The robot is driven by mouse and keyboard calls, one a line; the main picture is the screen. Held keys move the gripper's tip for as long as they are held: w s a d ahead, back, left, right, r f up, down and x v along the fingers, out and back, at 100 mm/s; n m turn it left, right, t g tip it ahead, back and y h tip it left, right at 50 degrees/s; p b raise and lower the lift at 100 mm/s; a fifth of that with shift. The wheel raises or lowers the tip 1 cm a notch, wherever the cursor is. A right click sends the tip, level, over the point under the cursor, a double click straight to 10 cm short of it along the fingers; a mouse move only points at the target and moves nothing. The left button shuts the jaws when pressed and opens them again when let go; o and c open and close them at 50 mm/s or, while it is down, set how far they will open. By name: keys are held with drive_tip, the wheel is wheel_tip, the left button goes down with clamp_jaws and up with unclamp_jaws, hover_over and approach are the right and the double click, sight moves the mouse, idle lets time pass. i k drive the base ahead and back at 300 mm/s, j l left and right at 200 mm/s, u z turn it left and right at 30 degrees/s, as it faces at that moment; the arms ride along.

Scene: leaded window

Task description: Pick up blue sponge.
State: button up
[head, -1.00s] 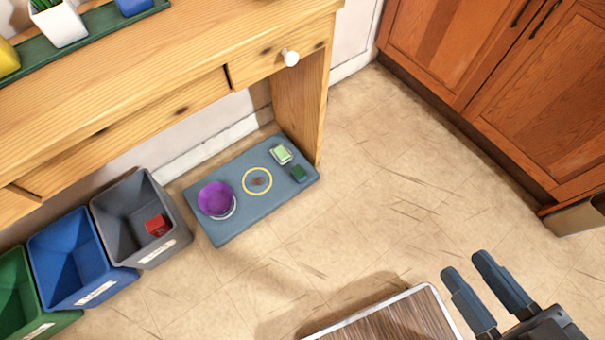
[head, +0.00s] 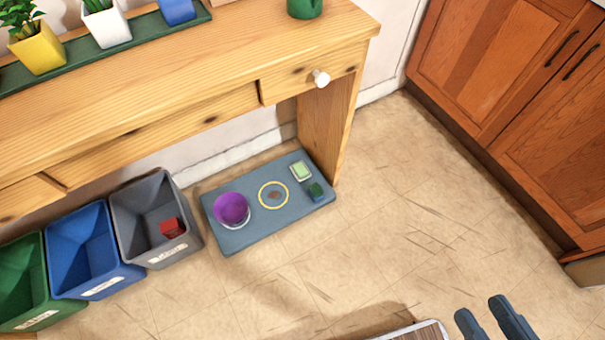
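A small block with a dark green top and a bluish side (head: 316,192) lies at the right end of a blue-grey mat (head: 246,239) on the floor. It is the only sponge-like blue thing I see, but it is too small to be sure. My gripper (head: 481,312) is at the bottom right, its two dark fingers apart with nothing visible between them. It is well apart from the mat, with bare floor showing between. The gripper's base is cut off by the picture's lower edge.
The mat also holds a purple bowl (head: 231,209), a yellow ring (head: 273,195) and a pale green item (head: 301,171). A wooden table (head: 180,85) stands over its back edge. Green, blue and grey bins (head: 150,212) stand left. Cabinets (head: 500,80) stand right. Middle floor is clear.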

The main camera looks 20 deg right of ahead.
sight(315, 192)
drive_tip(key=i+u, duration=0.3)
drive_tip(key=i, duration=0.4)
drive_tip(key=i+u, duration=0.3)
drive_tip(key=i, duration=0.45)
